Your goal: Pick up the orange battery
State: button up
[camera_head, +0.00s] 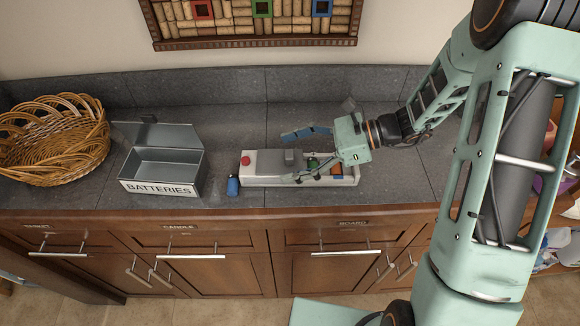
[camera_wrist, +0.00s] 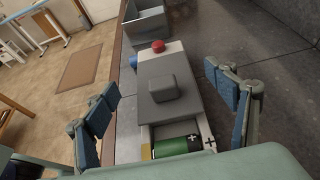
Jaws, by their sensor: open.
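A pale device (camera_head: 268,181) lies on the counter, with a red button at its left end and a grey sliding cover (camera_head: 292,158). In its open compartment a green battery (camera_head: 313,163) shows, and also in the wrist view (camera_wrist: 178,147). A small orange patch, apparently the orange battery (camera_head: 337,171), shows at the right part of the compartment, mostly covered by my gripper; I cannot make it out clearly in the wrist view. My gripper (camera_wrist: 168,102) is open over the device, its blue-padded fingers apart on either side of it, holding nothing.
A blue battery (camera_head: 233,186) stands on the counter left of the device. An open metal box labelled BATTERIES (camera_head: 160,188) and a wicker basket (camera_head: 52,138) are farther left. The wall rises behind; the counter's front edge is close to the device.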

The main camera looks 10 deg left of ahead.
aim_at(272, 161)
jog(key=shift+f+p+x, duration=0.1)
jog(key=shift+p+x, duration=0.15)
jog(key=shift+x, duration=1.15)
jog(key=shift+f+p+x, duration=0.15)
jog(key=shift+p+x, duration=0.1)
jog(key=shift+x, duration=1.15)
jog(key=shift+w+d, duration=0.15)
jog(key=shift+c, duration=0.6)
jog(key=c, duration=1.6)
